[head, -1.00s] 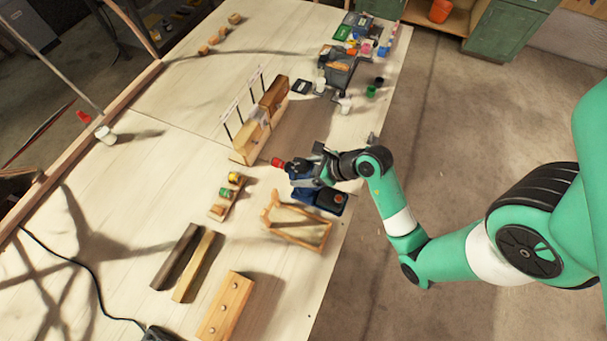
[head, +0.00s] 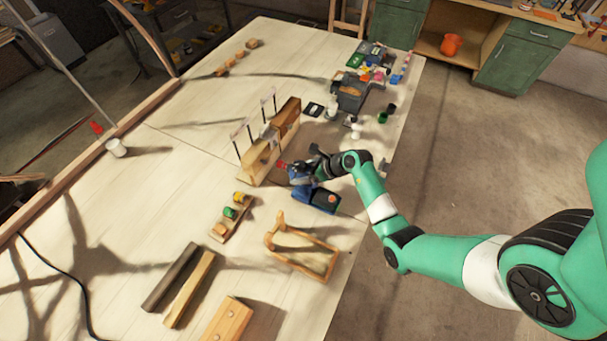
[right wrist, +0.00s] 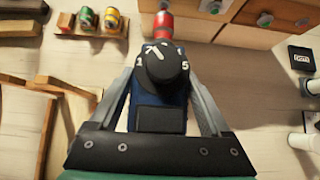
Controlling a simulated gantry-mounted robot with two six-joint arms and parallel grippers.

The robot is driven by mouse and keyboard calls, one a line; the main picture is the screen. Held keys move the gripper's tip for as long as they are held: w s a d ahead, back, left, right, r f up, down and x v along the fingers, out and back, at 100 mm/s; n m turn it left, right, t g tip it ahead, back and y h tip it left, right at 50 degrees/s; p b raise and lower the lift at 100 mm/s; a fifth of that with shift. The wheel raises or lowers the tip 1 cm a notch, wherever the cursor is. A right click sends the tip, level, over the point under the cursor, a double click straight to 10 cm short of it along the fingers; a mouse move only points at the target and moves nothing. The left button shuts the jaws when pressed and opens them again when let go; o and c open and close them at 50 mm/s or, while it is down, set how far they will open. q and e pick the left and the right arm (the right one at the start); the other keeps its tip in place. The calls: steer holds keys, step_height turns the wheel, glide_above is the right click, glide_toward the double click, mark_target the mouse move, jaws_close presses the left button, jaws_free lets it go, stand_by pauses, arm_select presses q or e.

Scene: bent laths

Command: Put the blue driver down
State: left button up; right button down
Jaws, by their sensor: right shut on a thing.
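The blue driver (head: 299,174) has a red nose pointing left in the head view, toward the wooden block stand. A blue-and-black block (head: 322,200) just below it appears to be its foot. My right gripper (head: 314,168) is shut on the driver near the table's right edge. In the right wrist view the driver (right wrist: 160,112), with its black numbered dial and red nose, sits between the two fingers of the right gripper (right wrist: 162,100). Whether its foot touches the table cannot be told. My left gripper is not in view.
A wooden frame (head: 300,262) lies in front of the driver. A rack with coloured cans (head: 232,217) is to the left, and the wooden block stand (head: 262,160) behind left. White and dark cups (head: 355,132) stand farther back. Bare table lies left of the rack.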

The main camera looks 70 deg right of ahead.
steer(key=shift+f, duration=1.4)
jaws_free()
steer(key=p+v, duration=0.2)
steer(key=v, duration=1)
steer(key=shift+p, duration=0.4)
